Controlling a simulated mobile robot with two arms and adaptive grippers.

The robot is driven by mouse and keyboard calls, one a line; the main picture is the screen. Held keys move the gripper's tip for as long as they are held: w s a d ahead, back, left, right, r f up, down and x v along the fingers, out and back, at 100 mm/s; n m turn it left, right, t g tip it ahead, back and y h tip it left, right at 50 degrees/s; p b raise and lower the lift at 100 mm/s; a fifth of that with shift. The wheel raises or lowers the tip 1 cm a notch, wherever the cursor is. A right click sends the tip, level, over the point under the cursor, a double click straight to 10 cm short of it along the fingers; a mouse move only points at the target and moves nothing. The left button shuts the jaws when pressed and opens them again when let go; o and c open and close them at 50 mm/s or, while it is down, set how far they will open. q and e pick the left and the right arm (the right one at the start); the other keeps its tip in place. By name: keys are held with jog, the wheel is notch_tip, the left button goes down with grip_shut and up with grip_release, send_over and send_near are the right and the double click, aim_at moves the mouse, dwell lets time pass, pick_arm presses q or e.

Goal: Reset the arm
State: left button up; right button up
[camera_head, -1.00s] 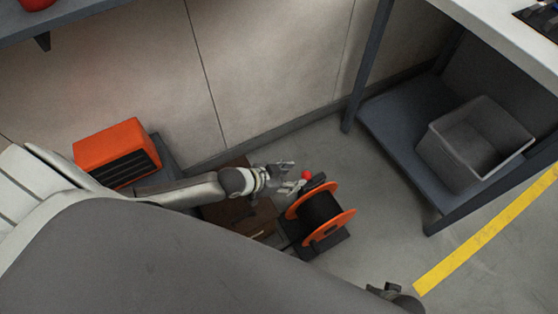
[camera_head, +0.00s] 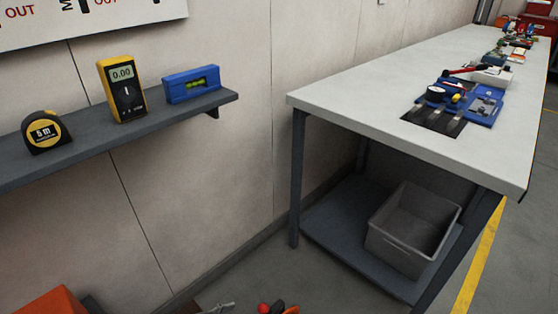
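Only a small pale grey tip of my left gripper (camera_head: 218,307) shows at the bottom edge of the head view, low near the floor. The rest of that gripper and its arm are cut off below, so I cannot tell whether it is open or shut. A red knob (camera_head: 264,308) and a bit of an orange spool rim (camera_head: 291,310) show just right of it, with a gap between the tip and the knob. My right gripper is not in view.
A wall shelf (camera_head: 90,140) holds a tape measure (camera_head: 45,132), a yellow multimeter (camera_head: 122,90) and a blue level (camera_head: 193,84). A workbench (camera_head: 370,95) with tools stands right, a grey bin (camera_head: 412,230) on its lower shelf. An orange box (camera_head: 48,303) is lower left.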

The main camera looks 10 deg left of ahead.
pick_arm(q)
jog(key=s+f+n+g+y, duration=0.5)
jog(key=s+f+g+y, duration=0.1)
jog(key=s+f, duration=0.85)
jog(key=s+a+f+p, duration=0.1)
jog(key=s+a+p, duration=0.1)
jog(key=s+p, duration=0.6)
jog(key=s+a+f+g+p, duration=0.1)
jog(key=s+a+p, duration=0.1)
jog(key=s+p, duration=0.7)
jog(key=shift+s+a+f+m, duration=0.2)
jog(key=shift+s+m, duration=0.1)
jog(key=shift+s, duration=0.35)
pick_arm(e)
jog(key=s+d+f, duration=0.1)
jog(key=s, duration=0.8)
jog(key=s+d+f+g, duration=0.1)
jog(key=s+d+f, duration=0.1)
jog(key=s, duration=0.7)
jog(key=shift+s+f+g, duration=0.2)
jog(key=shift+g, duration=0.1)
